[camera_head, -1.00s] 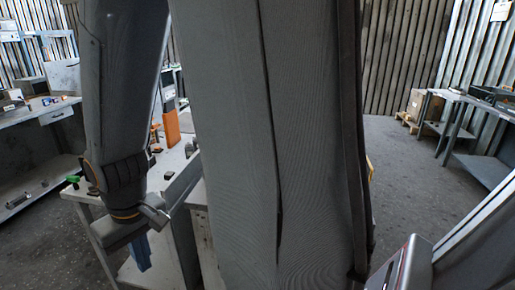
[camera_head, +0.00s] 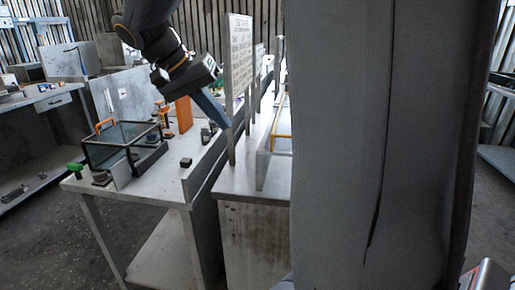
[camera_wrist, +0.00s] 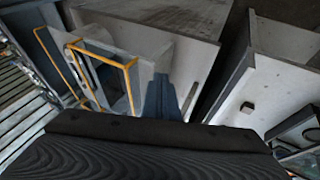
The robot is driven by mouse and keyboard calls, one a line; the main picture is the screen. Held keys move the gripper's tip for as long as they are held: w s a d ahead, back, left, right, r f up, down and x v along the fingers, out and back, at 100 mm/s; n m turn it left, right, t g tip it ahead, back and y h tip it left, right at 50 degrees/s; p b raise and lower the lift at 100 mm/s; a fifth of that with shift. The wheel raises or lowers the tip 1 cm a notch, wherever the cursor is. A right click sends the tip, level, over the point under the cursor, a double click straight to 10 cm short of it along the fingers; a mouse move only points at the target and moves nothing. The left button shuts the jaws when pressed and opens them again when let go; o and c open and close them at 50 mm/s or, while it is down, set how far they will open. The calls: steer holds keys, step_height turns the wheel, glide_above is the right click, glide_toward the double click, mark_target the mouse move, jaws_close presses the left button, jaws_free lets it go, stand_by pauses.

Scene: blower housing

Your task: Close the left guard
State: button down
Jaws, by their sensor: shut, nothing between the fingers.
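My gripper (camera_head: 220,112) is shut and empty, pointing down in front of a white sign board. Its blue fingers (camera_wrist: 162,98) also show in the wrist view. Two yellow-edged frames, which look like guard panels (camera_wrist: 129,88), stand upright on a pale housing left of the fingers in the wrist view. Part of a yellow edge (camera_head: 281,136) shows in the head view, right of my gripper and apart from it. The rest of that housing is hidden at the right. I cannot tell which panel is the left guard or how far open it is.
A clear-walled box with an orange handle (camera_head: 125,147) sits on the left table (camera_head: 160,188), with small dark parts around it. The lettered sign board (camera_head: 239,60) stands on posts beside my gripper. A bench (camera_head: 42,107) stands at the far left.

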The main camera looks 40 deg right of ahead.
steer(key=s+d+f+m+p, duration=0.1)
steer(key=s+d+f, duration=0.3)
steer(key=d, duration=0.5)
steer(key=shift+d+f+h+p, duration=0.3)
steer(key=shift+f+h+p, duration=0.1)
steer(key=shift+f+p, duration=0.5)
